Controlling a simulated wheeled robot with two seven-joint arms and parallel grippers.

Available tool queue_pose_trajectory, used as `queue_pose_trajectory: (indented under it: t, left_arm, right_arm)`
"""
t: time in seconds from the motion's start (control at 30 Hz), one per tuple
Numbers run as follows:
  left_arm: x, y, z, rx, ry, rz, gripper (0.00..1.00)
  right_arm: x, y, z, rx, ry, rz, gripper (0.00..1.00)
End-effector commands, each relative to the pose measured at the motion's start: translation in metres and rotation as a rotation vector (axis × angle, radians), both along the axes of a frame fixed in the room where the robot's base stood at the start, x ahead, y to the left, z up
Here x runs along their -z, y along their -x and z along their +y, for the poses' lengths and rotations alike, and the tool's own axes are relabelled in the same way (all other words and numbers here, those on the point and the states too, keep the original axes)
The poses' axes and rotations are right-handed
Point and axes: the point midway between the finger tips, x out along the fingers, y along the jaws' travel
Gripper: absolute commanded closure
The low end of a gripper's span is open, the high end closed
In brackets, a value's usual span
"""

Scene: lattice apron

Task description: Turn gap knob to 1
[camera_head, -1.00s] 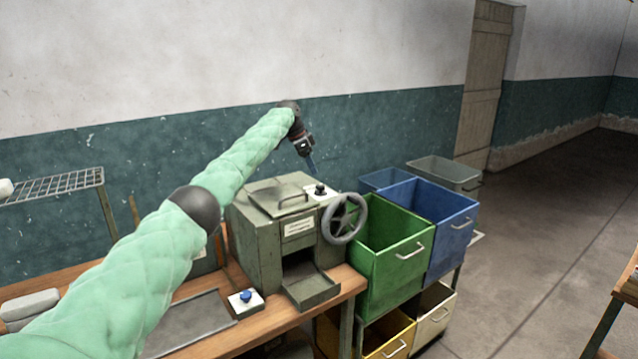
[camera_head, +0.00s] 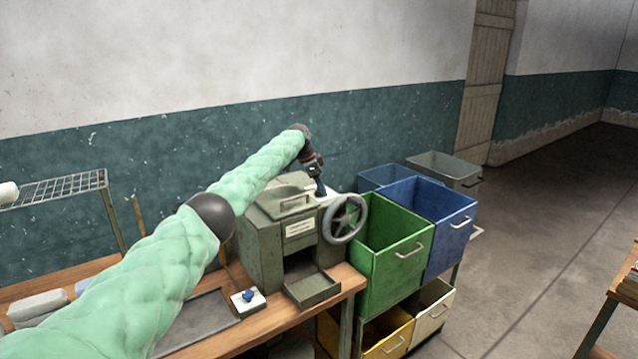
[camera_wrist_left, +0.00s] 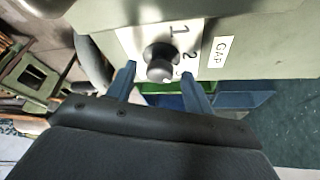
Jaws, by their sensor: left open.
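The gap knob (camera_wrist_left: 160,62) is black and sits on a white plate (camera_wrist_left: 150,36) with the numbers 1 and 2 and a partly hidden 3, beside a GAP label (camera_wrist_left: 221,51). In the left wrist view my open left gripper (camera_wrist_left: 158,74) has one blue finger on each side of the knob. I cannot tell whether they touch it. In the head view the left gripper (camera_head: 320,188) points down at the top of the green machine (camera_head: 262,245) and hides the knob. Which number the knob points to is unclear. My right gripper is not in view.
A grey handwheel (camera_head: 345,218) is on the machine's right side, close to the gripper. Green (camera_head: 392,262) and blue (camera_head: 440,225) bins stand to the right. A blue button (camera_head: 248,296) is on the bench in front. The wall behind is bare.

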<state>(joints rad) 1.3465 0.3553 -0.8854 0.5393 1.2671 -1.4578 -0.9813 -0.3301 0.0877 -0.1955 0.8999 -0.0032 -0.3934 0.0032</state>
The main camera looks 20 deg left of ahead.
Motion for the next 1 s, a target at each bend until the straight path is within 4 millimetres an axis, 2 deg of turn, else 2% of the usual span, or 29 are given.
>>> queue_pose_trajectory:
  t: [0.07,0.1,0.3,0.67,1.0]
  left_arm:
    - [0.000,0.000,0.000,0.000,0.000,0.000,0.49]
    - [0.000,0.000,0.000,0.000,0.000,0.000,0.53]
    - [0.000,0.000,0.000,0.000,0.000,0.000,0.92]
    - [-0.001,0.000,-0.001,-0.041,0.001,-0.001,0.92]
    - [-0.002,0.002,-0.002,-0.268,0.002,-0.003,0.92]
  right_arm:
    - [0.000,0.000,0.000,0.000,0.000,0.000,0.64]
    - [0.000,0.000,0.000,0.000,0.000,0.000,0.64]
    - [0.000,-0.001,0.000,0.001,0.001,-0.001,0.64]
    - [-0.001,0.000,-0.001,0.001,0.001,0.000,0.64]
    - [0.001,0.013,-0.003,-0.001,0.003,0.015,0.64]
